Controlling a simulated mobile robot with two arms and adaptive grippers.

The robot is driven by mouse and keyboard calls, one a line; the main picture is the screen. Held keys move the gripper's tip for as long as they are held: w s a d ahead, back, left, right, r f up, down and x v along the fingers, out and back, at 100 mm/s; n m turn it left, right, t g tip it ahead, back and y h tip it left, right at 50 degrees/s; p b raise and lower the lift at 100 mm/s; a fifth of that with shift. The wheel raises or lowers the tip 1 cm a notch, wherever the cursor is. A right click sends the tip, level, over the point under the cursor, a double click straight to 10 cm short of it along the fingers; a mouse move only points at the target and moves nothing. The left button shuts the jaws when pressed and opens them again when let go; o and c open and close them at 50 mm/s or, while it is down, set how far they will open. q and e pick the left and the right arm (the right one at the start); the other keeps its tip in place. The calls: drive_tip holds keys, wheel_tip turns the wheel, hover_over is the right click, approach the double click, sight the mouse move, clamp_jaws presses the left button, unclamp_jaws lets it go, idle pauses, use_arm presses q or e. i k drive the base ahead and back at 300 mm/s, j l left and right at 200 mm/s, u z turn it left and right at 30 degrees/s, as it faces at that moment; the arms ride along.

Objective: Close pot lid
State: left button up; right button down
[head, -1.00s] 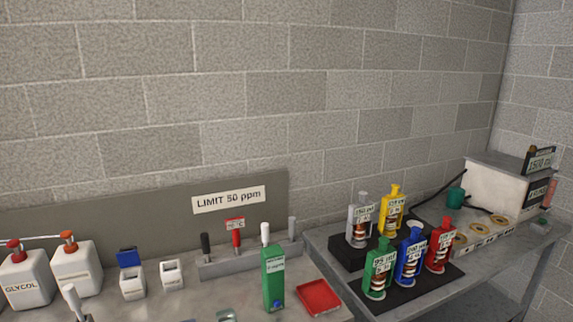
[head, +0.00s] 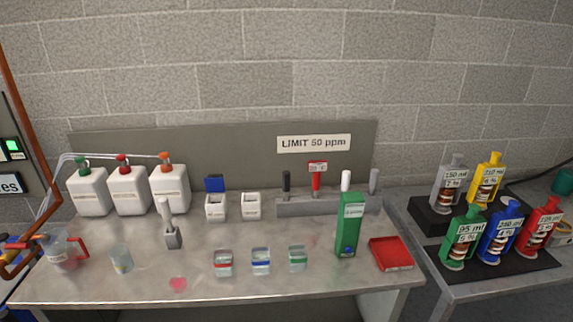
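A small white pot (head: 215,208) stands toward the back of the metal bench, left of the middle. Its blue lid (head: 214,184) stands up at the pot's rear edge, so the pot is open. A second small white pot (head: 251,208) stands just to its right, with no raised lid visible.
White jugs (head: 127,190) stand left of the pots. A grey holder (head: 172,240) with a white-handled tool stands in front. Several small glass jars (head: 261,261) line the front. A green carton (head: 349,226) and red tray (head: 391,253) are at right.

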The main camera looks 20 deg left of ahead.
sight(214, 183)
drive_tip(key=i+j+z, duration=0.1)
drive_tip(key=j, duration=0.4)
drive_tip(key=i+j+z, duration=0.1)
drive_tip(key=j, duration=0.45)
drive_tip(key=i+j+z, duration=0.1)
drive_tip(key=j, duration=0.4)
